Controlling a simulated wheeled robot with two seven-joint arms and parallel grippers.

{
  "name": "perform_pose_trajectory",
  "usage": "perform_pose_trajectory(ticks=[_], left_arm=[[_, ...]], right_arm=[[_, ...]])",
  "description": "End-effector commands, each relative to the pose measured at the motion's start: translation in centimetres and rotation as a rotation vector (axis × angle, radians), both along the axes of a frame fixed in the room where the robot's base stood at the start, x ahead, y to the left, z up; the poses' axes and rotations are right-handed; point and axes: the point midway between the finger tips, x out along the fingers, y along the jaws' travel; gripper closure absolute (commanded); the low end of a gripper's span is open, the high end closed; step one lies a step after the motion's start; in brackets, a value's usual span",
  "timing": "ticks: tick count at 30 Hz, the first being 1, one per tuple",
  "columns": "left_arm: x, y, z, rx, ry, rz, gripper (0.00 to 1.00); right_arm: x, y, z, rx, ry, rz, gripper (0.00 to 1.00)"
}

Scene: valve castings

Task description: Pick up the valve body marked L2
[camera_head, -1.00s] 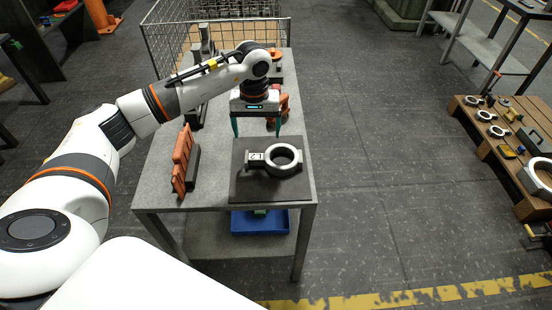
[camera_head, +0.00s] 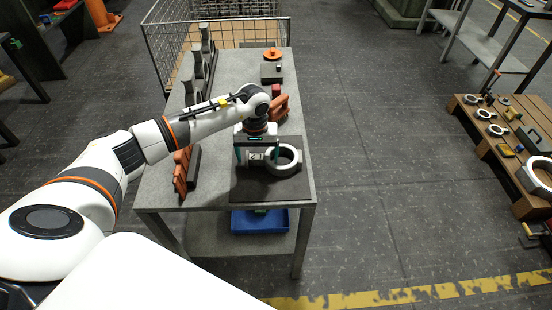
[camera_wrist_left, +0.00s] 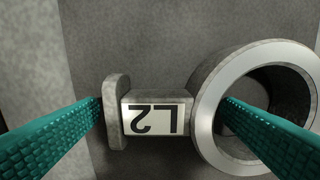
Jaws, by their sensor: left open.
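The valve body marked L2 (camera_head: 289,168) is a grey ring with a short neck and end flange, lying on a dark mat (camera_head: 262,193) near the table's front end. Its white label (camera_wrist_left: 157,118) reads L2 upside down in the left wrist view. My left gripper (camera_head: 257,160) is open and pointing down over the neck. In the wrist view, one finger is left of the flange and the other overlaps the ring's opening, its tip apparently inside. No grip shows. My right gripper is in neither view.
Reddish-brown castings (camera_head: 181,172) stand left of the mat, and another (camera_head: 280,107) lies behind my gripper. Grey castings (camera_head: 198,68) line the table's left side. A wire cage (camera_head: 160,50) stands behind. A blue bin (camera_head: 260,222) is underneath.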

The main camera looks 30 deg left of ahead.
Motion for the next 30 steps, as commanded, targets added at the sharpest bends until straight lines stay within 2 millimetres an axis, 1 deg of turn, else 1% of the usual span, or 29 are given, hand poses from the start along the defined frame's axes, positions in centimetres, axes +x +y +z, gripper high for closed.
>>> perform_pose_trajectory(ticks=[1, 2, 12, 14, 15, 17, 19, 26, 30], left_arm=[[0.0, 0.0, 0.0, 0.0, 0.0, 0.0, 0.15], [0.0, 0.0, 0.0, 0.0, 0.0, 0.0, 0.2], [0.0, 0.0, 0.0, 0.0, 0.0, 0.0, 0.76], [0.0, 0.0, 0.0, 0.0, 0.0, 0.0, 0.85], [0.0, 0.0, 0.0, 0.0, 0.0, 0.001, 0.92], [0.0, 0.0, 0.0, 0.0, 0.0, 0.001, 1.0], [0.2, 0.0, 0.4, -0.003, -0.007, 0.001, 1.0], [0.2, 0.0, 0.5, -0.002, -0.008, 0.001, 1.0], [0.3, 0.0, 1.6, -0.003, -0.009, 0.001, 1.0]], right_arm=[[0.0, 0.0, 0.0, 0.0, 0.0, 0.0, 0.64], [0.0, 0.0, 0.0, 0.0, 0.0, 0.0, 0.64], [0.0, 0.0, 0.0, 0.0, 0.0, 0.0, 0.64], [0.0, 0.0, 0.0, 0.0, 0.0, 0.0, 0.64], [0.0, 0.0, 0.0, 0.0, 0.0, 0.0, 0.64], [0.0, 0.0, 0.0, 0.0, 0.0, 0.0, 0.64], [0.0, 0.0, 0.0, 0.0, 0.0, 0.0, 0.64], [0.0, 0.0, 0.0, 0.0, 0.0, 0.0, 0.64], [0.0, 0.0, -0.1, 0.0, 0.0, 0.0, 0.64]])
